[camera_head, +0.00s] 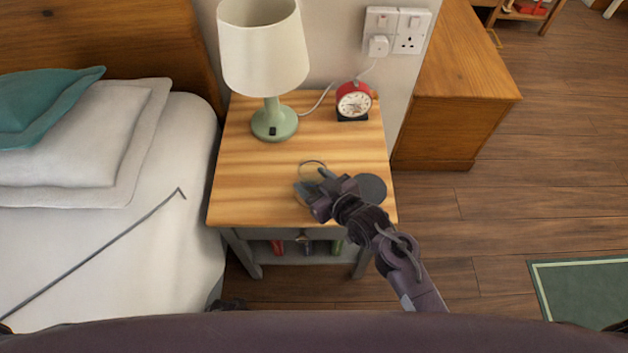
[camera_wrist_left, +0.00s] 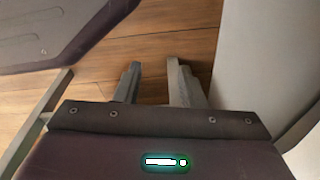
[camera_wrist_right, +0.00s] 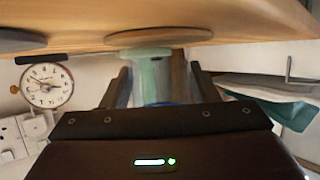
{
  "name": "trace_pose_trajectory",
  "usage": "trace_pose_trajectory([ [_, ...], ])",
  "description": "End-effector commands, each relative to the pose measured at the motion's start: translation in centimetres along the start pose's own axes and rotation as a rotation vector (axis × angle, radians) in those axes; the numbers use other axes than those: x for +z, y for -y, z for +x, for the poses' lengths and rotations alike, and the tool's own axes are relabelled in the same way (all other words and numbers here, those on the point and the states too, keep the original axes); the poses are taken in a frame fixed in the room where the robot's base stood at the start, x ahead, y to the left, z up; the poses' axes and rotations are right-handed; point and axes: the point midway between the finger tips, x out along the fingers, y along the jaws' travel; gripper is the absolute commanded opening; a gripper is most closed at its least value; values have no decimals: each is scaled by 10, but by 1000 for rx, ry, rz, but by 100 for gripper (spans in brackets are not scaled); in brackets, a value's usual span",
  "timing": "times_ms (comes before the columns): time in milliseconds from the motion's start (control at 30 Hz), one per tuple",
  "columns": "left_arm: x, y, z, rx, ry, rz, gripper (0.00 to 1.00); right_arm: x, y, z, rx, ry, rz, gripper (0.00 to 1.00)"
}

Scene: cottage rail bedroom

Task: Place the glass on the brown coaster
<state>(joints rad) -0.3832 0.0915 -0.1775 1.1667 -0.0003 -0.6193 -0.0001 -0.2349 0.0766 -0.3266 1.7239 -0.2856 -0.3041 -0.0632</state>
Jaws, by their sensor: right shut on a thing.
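The clear glass (camera_head: 312,163) shows in the head view mainly as a round rim over the front middle of the nightstand. My right gripper (camera_head: 315,188) is shut on the glass, which also shows between the fingers in the right wrist view (camera_wrist_right: 157,92). That view is upside down. A brown coaster (camera_wrist_right: 158,37) lies on the tabletop in line with the glass; I cannot tell whether they touch. In the head view the brown coaster does not show clearly by the gripper. My left gripper (camera_wrist_left: 155,82) is open and empty, low above the wooden floor.
A dark grey coaster (camera_head: 371,188) lies right of my right gripper on the nightstand (camera_head: 240,180). A lamp (camera_head: 274,122) and a red alarm clock (camera_head: 354,101) stand at the back. The bed (camera_head: 170,240) is on the left. The left tabletop is clear.

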Motion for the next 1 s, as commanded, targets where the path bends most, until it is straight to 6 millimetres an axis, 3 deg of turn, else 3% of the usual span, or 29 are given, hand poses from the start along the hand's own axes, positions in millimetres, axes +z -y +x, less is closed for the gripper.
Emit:
trace_pose_trajectory([
  [67,2,0,1,0,4,0,36,2,0,1,0,-1,-1,24],
  [100,2,0,1,0,6,0,36,3,0,1,0,0,0,57],
  [267,2,0,0,0,8,0,36,2,0,1,0,1,0,77],
  [633,-1,1,-2,-1,-3,-1,36,0,0,-5,0,2,0,77],
  [1000,15,3,3,-4,5,1,36,0,0,-78,-1,5,-1,77],
])
